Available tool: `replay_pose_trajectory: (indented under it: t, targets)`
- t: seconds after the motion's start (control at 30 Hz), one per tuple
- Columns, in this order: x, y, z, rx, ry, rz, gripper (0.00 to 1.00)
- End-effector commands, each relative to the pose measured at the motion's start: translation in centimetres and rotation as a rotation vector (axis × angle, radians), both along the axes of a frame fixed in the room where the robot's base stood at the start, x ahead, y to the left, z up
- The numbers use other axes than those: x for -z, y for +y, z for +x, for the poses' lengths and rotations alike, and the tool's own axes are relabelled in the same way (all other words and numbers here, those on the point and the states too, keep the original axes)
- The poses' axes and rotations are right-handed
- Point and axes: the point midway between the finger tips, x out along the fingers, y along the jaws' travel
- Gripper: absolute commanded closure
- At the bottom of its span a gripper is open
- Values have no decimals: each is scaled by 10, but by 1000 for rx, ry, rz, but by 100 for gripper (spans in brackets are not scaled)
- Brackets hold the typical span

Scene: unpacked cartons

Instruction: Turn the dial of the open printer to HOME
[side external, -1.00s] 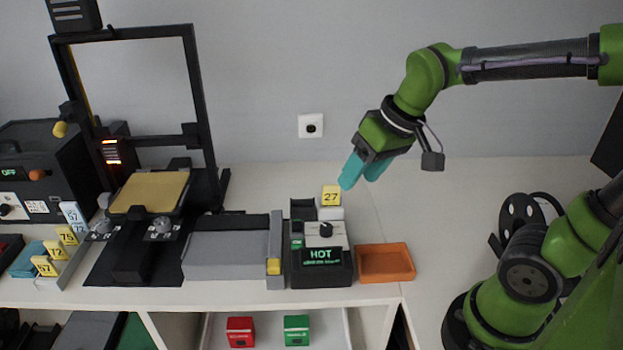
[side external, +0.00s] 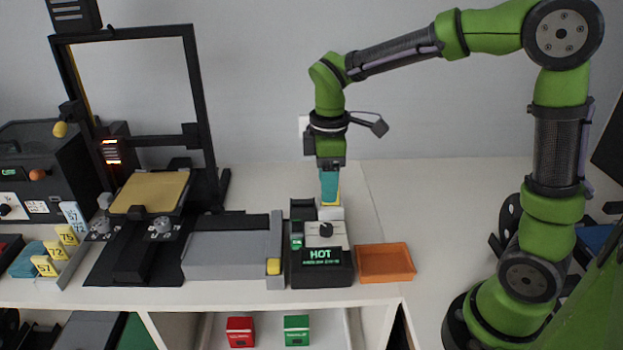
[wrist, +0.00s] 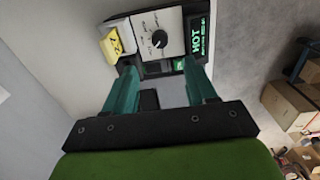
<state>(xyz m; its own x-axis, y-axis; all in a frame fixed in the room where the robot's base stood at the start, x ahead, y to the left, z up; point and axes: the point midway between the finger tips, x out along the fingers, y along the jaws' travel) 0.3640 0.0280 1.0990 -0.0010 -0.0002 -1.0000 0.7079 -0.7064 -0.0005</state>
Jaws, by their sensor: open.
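The open-frame printer (side external: 192,110) stands at the left with a tan bed (side external: 150,192). A black control box (side external: 320,276) to its right has a white panel, a black dial (side external: 326,230) and a display (side external: 320,255) reading HOT. The dial (wrist: 159,40) and the display (wrist: 199,36) also show in the wrist view. The dial's small markings are too small to read. My gripper (side external: 330,202) points down behind the dial, with teal fingers. In the wrist view its fingers (wrist: 160,68) are apart with nothing held, and the dial lies beyond the tips.
A yellow tag (wrist: 112,45) on a white block stands beside the panel, close to my fingers. An orange tray (side external: 385,263) sits right of the box. A grey slab (side external: 226,250) lies left of it. An enclosed black machine (side external: 40,150) stands far left. The counter behind the tray is clear.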

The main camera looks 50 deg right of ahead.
Motion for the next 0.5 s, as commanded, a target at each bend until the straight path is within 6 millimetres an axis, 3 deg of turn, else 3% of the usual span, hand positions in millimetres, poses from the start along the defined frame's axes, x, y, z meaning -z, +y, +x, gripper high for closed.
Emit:
replay_pose_trajectory:
  t: [0.3, 0.5]
  targets:
    - [70, 0, -1, 1, 6, 0, 44]
    - [97, 0, 0, 0, 1, 0, 44]
